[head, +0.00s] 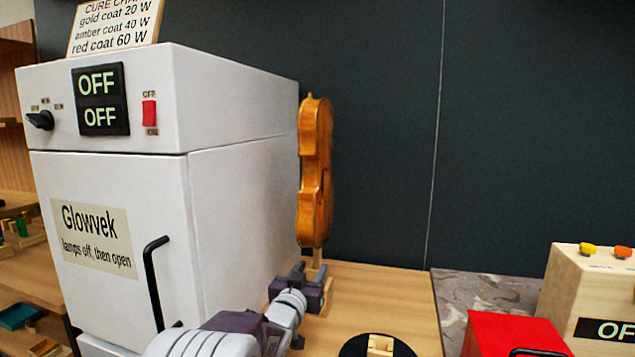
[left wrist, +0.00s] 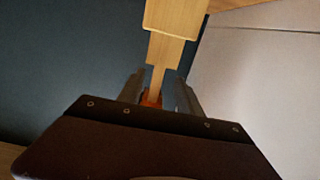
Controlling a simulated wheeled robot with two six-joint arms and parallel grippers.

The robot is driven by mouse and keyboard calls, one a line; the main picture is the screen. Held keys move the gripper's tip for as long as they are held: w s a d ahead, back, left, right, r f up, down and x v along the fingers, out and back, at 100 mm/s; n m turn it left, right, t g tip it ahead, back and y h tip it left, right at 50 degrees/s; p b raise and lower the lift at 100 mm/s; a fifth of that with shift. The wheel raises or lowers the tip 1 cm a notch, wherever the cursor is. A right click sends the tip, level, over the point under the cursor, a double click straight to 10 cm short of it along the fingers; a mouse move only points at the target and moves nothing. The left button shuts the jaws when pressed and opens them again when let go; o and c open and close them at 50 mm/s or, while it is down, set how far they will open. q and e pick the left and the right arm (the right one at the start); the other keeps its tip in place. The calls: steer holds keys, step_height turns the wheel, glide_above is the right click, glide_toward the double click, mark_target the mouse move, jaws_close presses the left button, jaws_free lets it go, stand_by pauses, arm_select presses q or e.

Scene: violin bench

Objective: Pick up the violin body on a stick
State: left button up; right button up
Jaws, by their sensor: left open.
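The violin body (head: 315,175), amber-brown wood, stands upright beside the white cabinet's right side in the head view. Its pale wooden stick (head: 317,257) shows just below it. My left gripper (head: 312,280) is low at the stick, below the violin body. In the left wrist view the stick (left wrist: 158,76) runs down between the two fingers of my open left gripper (left wrist: 158,92), with a wider wooden block (left wrist: 176,16) at the top. A small orange patch shows between the fingers. Contact with the stick cannot be told. My right gripper is not in view.
The white cabinet (head: 240,220) reading OFF, with a black door handle (head: 155,285), stands close left of my left gripper. A black disc with a wooden block (head: 381,343), a red box (head: 510,335) and a wooden box with buttons (head: 585,300) stand right. A dark wall is behind.

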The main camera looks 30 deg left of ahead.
arm_select(q)
steer(key=b+x, duration=0.1)
steer(key=x, duration=0.4)
steer(key=shift+w+d+r, duration=0.1)
steer(key=shift+w, duration=0.05)
steer(key=shift+r, duration=0.1)
jaws_close()
step_height(320, 180, up, 10)
steer(key=p, duration=0.4)
steer(key=shift+p, duration=0.4)
step_height(320, 180, up, 6)
steer(key=p, duration=0.6)
glide_above(317, 261)
steer(key=shift+w+r, duration=0.1)
steer(key=shift+w, duration=0.3)
steer(key=shift+r, duration=0.1)
